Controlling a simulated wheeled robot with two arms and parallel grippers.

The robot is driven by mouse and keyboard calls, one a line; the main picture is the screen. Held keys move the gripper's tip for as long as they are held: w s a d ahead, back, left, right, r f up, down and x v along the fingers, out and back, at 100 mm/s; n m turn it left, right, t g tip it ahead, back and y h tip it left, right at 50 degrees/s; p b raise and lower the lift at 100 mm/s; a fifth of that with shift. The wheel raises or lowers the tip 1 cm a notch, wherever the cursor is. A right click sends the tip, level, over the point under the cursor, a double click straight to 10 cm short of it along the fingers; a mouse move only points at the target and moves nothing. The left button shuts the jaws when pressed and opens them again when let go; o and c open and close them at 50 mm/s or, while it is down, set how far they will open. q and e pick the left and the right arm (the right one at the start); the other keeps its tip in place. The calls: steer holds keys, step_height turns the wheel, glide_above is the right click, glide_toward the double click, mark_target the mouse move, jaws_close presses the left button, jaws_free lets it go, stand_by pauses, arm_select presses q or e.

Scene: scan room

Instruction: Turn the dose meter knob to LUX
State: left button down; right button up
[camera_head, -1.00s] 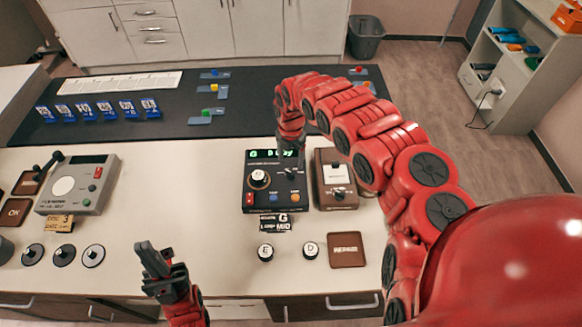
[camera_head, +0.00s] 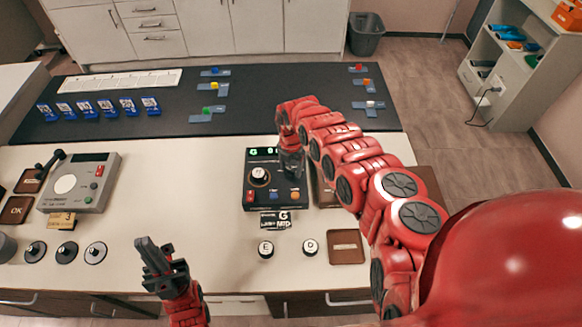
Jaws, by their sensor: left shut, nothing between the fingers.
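A black control box (camera_head: 256,205) stands in the middle of the white counter, with a lit green display, a large round dial (camera_head: 259,176) and coloured buttons. A brown-edged meter box (camera_head: 323,199) stands right beside it, mostly hidden by my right arm. I cannot read any LUX mark or tell which box is the dose meter. My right gripper (camera_head: 291,165) points down at the black box's right side, covering the small knob there; its fingers are too dark to tell open or shut, or whether they touch. My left gripper (camera_head: 149,250) is shut and empty above the counter's front.
A grey device (camera_head: 84,195) with a lever stands at the left. Two white round knobs (camera_head: 266,250) marked E and D and a brown plate (camera_head: 346,247) lie in front of the boxes. A dark mat (camera_head: 265,115) with blue cards lies behind. The counter's left middle is clear.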

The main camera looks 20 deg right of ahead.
jaws_close()
